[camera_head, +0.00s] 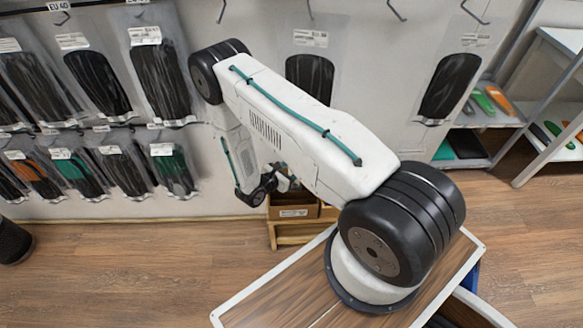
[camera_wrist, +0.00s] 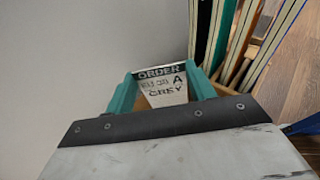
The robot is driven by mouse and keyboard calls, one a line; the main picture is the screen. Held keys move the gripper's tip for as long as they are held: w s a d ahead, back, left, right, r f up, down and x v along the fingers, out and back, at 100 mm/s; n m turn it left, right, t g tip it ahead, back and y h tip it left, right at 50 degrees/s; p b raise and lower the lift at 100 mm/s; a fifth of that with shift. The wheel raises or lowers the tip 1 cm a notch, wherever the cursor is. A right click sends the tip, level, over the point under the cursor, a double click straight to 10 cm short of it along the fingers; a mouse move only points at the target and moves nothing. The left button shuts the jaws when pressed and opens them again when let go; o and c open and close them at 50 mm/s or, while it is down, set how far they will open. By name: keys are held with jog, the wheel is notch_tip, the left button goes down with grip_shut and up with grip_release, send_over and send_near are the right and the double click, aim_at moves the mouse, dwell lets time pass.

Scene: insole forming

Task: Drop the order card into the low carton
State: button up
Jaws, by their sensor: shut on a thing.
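My gripper (camera_wrist: 160,92) has teal fingers in the wrist view, shut on the white order card (camera_wrist: 163,83). In the head view my gripper is small and mostly hidden by my arm, just above brown cartons. One brown carton (camera_head: 293,212) with a white label stands low on a wooden stand by the wall. I cannot tell for certain whether it is the low carton. In the wrist view, a tan surface shows behind the card, mostly hidden by the gripper.
Several thin upright boards or sleeves (camera_wrist: 232,45) stand close to the right of the gripper in the wrist view. A pale wall is on the left. Packaged insoles (camera_head: 160,75) hang on the wall. Shelves (camera_head: 470,145) stand at the right. The wooden floor (camera_head: 150,265) is open.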

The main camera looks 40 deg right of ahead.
jog(key=o, duration=1)
jog(key=v, duration=0.7)
jog(key=shift+s+a+r, duration=0.1)
jog(key=shift+a+r, duration=0.1)
jog(key=shift+a, duration=0.15)
jog(key=shift+s, duration=0.1)
